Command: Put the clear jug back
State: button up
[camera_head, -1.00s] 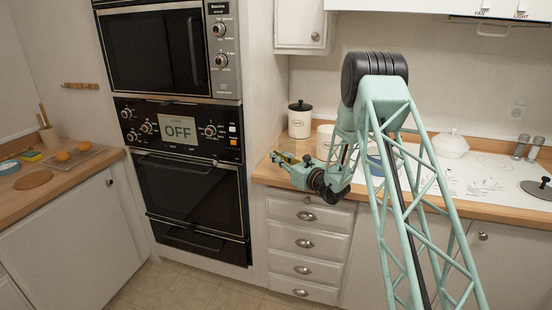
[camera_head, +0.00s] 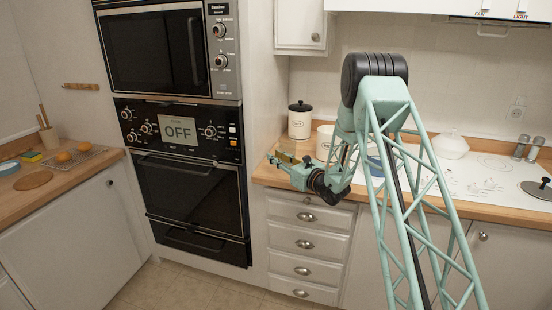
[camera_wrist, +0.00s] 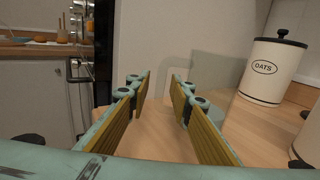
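My gripper (camera_wrist: 159,78) is open, with two yellow-padded fingers apart and nothing seen between them. In the head view my gripper (camera_head: 283,158) is low over the counter's left end, beside the oven cabinet. A faint see-through shape, which looks like the clear jug (camera_wrist: 222,75), stands on the wooden counter in the wrist view. It is beyond and to the right of the right finger, which hides part of it. I cannot tell whether they touch. In the head view I cannot make out the jug clearly near the gripper.
A white OATS canister (camera_wrist: 268,72) with a black lid stands right of the jug shape; it also shows in the head view (camera_head: 299,123). The tall oven cabinet (camera_head: 188,200) is close on the left. A second pale canister (camera_head: 324,140) stands near my arm.

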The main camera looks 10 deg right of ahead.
jog(key=p+v, duration=0.1)
jog(key=v, duration=1.1)
jog(key=shift+p, duration=0.3)
jog(key=shift+a, duration=0.1)
dwell(0.4)
